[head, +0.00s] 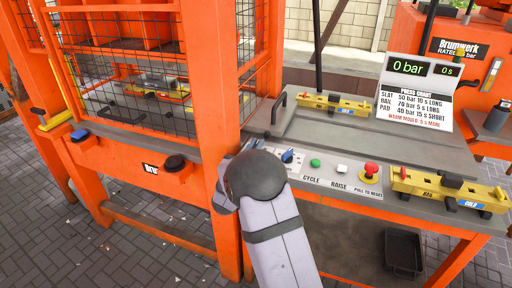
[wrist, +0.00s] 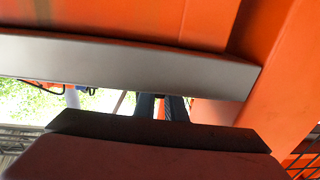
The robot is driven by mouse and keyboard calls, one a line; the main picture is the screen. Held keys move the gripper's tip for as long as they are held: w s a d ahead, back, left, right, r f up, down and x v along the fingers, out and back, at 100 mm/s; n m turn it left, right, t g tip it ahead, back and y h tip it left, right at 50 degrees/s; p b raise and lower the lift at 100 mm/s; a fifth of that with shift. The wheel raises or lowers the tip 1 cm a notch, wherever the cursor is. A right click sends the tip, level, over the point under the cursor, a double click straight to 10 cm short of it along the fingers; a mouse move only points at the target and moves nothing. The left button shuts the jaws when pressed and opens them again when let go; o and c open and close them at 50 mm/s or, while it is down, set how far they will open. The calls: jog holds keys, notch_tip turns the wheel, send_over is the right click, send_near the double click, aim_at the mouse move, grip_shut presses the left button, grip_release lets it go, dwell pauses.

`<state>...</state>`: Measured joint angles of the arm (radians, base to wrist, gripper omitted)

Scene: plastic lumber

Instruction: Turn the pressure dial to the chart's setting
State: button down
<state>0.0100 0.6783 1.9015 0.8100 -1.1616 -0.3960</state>
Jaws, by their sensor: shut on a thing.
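The chart (head: 413,107) on a white sign lists SLAT 50 bar, RAIL 70 bar and PAD 40 bar. The display above it (head: 407,66) reads 0 bar. A blue-pointered dial (head: 289,156) sits on the control panel just right of my wrist. My gripper is mostly hidden behind my wrist in the head view. I cannot tell whether that thing is the pressure dial.
Right of the dial are a green button (head: 315,163), a white button (head: 341,169) and a red knob (head: 370,172). A yellow mould (head: 448,187) lies at the panel's right end, another (head: 335,105) behind. An orange post (head: 226,175) stands close left of my wrist.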

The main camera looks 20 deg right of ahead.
jog(key=shift+s+d+f+n+t+y+b, duration=0.1)
jog(key=shift+n+t+y+b, duration=0.65)
jog(key=shift+y, duration=0.3)
jog(key=shift+f+n+t+y+b, duration=0.1)
jog(key=shift+n+t+y+b, duration=0.65)
jog(key=shift+y, duration=0.3)
jog(key=shift+n+t+y+b, duration=0.5)
jog(key=shift+n+y+b, duration=0.25)
jog(key=shift+n+y, duration=0.5)
jog(key=shift+r+y, duration=0.1)
jog(key=shift+y, duration=0.25)
jog(key=c, duration=1.8)
grip_release()
jog(key=shift+v, duration=3.65)
jog(key=shift+r, duration=0.1)
